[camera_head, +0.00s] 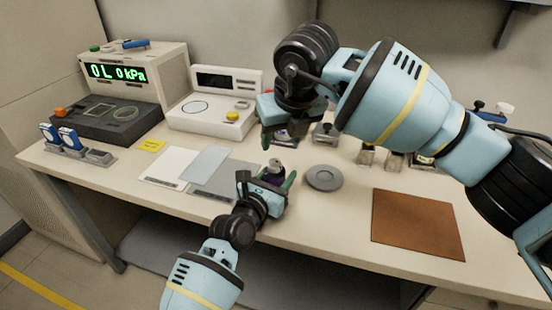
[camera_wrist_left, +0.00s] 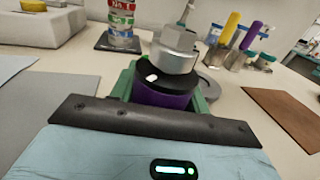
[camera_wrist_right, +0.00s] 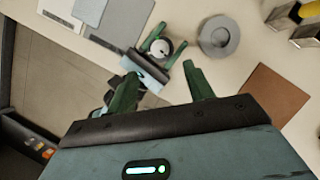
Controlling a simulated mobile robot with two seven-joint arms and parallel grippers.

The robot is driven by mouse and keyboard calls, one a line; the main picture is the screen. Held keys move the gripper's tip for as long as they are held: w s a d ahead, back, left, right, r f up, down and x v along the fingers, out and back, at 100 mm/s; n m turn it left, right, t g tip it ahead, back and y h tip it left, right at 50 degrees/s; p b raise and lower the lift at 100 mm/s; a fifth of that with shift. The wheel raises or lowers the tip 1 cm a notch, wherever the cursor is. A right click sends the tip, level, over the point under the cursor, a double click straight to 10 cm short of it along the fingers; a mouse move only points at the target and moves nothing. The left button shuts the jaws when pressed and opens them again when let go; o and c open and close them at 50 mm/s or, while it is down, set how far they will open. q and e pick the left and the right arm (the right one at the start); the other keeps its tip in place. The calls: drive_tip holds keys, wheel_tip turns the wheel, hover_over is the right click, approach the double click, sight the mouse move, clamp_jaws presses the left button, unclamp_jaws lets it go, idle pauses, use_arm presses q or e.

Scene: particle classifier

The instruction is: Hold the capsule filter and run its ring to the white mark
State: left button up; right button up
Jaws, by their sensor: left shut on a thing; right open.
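The capsule filter (camera_wrist_left: 168,72) has a purple lower body, a black ring (camera_wrist_left: 160,82) and a silver faceted top. A small white spot shows on the black part, facing the left wrist camera. My left gripper (camera_head: 272,182) is shut on the filter's purple body and holds it upright near the front of the bench. The filter also shows in the head view (camera_head: 274,170) and from above in the right wrist view (camera_wrist_right: 157,48). My right gripper (camera_wrist_right: 163,84) is open and empty, above and apart from the filter; in the head view its fingers are partly hidden.
A grey round dish (camera_head: 325,178) stands just right of the filter, and a brown mat (camera_head: 418,224) lies farther right. Grey and white sheets (camera_head: 172,166) lie to the left. Instruments (camera_head: 215,98) stand behind. Small holders with tools (camera_wrist_left: 232,48) stand at the back.

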sight(274, 162)
drive_tip(key=x, duration=0.9)
drive_tip(key=shift+f, duration=0.1)
drive_tip(key=c, duration=1)
drive_tip(key=shift+m, duration=0.4)
drive_tip(key=m+h, duration=0.1)
drive_tip(key=m, duration=0.1)
drive_tip(key=m+h, duration=0.1)
drive_tip(key=m, duration=0.2)
drive_tip(key=shift+a+m+h, duration=0.2)
drive_tip(key=shift+m+h, duration=0.1)
drive_tip(key=m+h, duration=0.1)
drive_tip(key=m, duration=0.2)
drive_tip(key=shift+a+m, duration=0.1)
drive_tip(key=shift+m, duration=0.2)
drive_tip(key=shift+w+m+g+h, duration=0.15)
drive_tip(key=shift+m+g+h, duration=0.5)
drive_tip(key=shift+m, duration=1.15)
